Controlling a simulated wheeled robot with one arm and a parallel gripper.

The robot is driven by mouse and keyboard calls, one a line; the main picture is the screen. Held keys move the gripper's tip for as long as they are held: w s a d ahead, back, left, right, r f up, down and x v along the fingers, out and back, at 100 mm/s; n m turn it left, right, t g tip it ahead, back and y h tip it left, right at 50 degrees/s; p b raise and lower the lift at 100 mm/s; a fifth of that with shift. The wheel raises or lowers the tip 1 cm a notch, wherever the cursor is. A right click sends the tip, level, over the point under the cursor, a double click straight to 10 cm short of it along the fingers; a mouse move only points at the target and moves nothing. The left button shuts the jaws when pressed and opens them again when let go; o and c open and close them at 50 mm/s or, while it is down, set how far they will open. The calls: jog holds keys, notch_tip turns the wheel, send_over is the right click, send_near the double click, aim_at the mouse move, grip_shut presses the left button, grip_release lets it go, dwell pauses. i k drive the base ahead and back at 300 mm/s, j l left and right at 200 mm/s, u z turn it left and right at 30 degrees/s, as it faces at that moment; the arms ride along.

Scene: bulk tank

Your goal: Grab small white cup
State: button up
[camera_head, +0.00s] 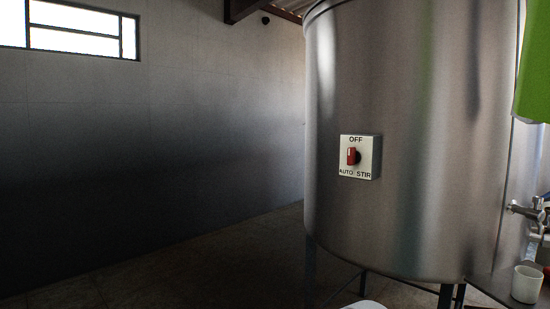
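A small white cup (526,285) stands upright at the lower right, on a dark flat surface (490,286) beside the tank. It sits below and a little left of a metal tap (528,211). Its right side is close to the picture's edge. My gripper is not in view, so its state and its distance from the cup do not show.
A large steel tank (420,120) on legs fills the right half, with a red-knob switch box (359,157) marked OFF and AUTO STIR. A green object (535,70) hangs at the upper right. A white rounded thing (364,304) shows at the bottom edge. The floor (190,275) at left is clear.

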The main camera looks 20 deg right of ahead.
aim_at(527, 282)
jog(key=k+j+z, duration=0.1)
jog(key=z, duration=2.15)
jog(key=j+z, duration=0.2)
jog(key=j, duration=0.55)
